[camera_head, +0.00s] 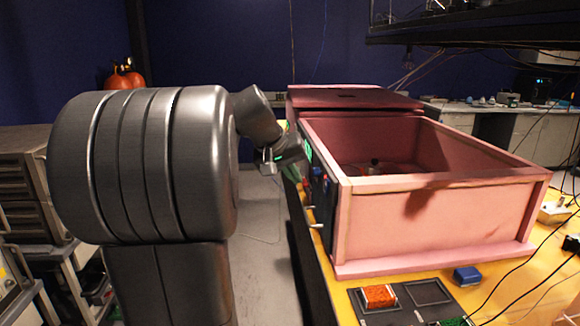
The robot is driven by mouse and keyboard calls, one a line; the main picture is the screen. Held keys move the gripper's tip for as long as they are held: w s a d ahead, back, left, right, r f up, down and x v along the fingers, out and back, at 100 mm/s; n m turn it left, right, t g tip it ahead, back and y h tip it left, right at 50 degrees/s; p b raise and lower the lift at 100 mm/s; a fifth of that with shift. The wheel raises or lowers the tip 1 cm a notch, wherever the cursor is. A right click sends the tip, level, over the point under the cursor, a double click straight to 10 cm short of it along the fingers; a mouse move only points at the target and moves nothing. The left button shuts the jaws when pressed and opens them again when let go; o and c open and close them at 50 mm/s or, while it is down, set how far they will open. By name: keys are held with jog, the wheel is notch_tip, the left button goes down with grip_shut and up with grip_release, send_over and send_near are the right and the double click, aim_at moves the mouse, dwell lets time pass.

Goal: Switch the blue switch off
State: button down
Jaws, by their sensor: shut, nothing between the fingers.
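A dark control panel (317,190) is on the left side of the pink foam enclosure (430,215), seen at a steep angle. A small blue part (326,187), which may be the blue switch, shows on the panel; its position cannot be read. My gripper (291,156) is at the end of my grey arm, close to the upper part of the panel. It is shut with nothing visible in it. Its fingertips are small and partly hidden, and I cannot tell whether they touch the panel.
A green display (308,147) and light levers (316,226) are on the panel. A yellow table (400,284) bears the enclosure, a blue block (467,277) and an orange block (379,296) in a dark tray (430,291). Cables cross the right side. Floor shows left of the table.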

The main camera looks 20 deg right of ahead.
aim_at(327, 188)
jog(key=d+f, duration=0.4)
jog(key=d, duration=0.2)
jog(key=shift+p, duration=0.4)
jog(key=shift+f, duration=0.1)
jog(key=shift+d+r, duration=0.2)
jog(key=shift+r, duration=0.65)
jog(key=shift+a, duration=0.15)
